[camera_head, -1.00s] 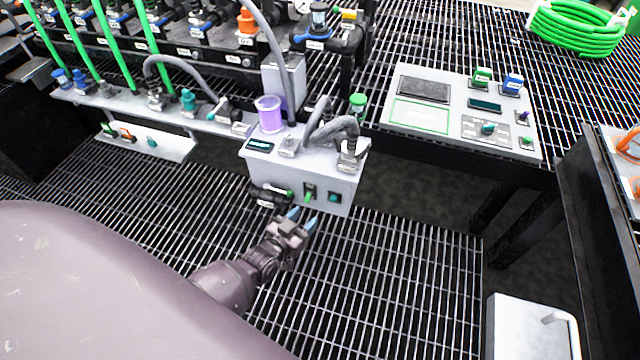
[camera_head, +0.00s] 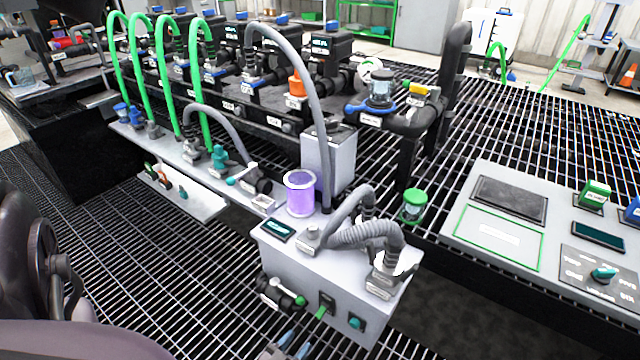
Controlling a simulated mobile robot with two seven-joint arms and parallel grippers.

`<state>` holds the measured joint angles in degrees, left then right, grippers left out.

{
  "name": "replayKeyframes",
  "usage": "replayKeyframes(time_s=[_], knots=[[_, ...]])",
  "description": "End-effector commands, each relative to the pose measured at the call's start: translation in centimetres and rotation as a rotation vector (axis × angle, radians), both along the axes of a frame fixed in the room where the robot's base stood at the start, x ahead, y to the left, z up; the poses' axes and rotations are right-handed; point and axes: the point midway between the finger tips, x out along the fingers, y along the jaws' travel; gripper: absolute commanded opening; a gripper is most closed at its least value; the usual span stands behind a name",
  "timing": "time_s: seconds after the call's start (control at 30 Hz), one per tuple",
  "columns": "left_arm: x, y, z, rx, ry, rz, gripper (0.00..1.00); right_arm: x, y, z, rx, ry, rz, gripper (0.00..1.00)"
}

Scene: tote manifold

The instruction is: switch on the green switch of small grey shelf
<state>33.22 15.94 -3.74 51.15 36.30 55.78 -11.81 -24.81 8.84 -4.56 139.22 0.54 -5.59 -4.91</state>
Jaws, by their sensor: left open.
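A small grey box-like shelf (camera_head: 290,262) juts out at the lower middle. Its front face carries a green switch (camera_head: 322,311), a teal button (camera_head: 356,323) to the right and a dark valve with a green tip (camera_head: 280,292) to the left. My left gripper (camera_head: 294,345) is at the bottom edge, just below the green switch, with its bluish fingertips apart and empty. A small gap seems to lie between fingertips and switch; contact cannot be told. Most of the gripper is cut off by the frame. My right gripper is not in view.
A purple cup (camera_head: 300,193) and grey hoses (camera_head: 365,235) sit on top of the box. Another low grey panel (camera_head: 185,198) with small coloured switches lies to the left. A control panel (camera_head: 500,235) stands at the right. Open floor grating lies left of the box.

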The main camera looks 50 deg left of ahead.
Motion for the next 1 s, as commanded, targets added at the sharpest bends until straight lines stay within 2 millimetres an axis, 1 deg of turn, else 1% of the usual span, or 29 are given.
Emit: replayKeyframes(time_s=[0.1,0.3,0.5,0.7,0.97,1.0], knots=[[2.0,0.5,-0.1,0.001,0.000,-0.001,0.47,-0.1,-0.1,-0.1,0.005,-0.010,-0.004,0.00],[5.2,1.3,-0.2,0.001,0.002,-0.001,0.47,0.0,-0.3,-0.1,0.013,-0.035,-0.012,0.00],[7.5,1.9,-0.2,0.001,0.003,-0.001,0.47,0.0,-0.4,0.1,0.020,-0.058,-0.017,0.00],[8.4,2.0,-0.1,0.000,0.003,-0.001,0.47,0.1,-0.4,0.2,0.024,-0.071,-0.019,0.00],[8.5,2.1,0.0,0.000,0.002,-0.001,0.47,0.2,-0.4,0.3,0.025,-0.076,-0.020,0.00],[8.5,2.1,0.0,0.000,0.002,-0.001,0.41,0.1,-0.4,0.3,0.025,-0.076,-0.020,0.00]])
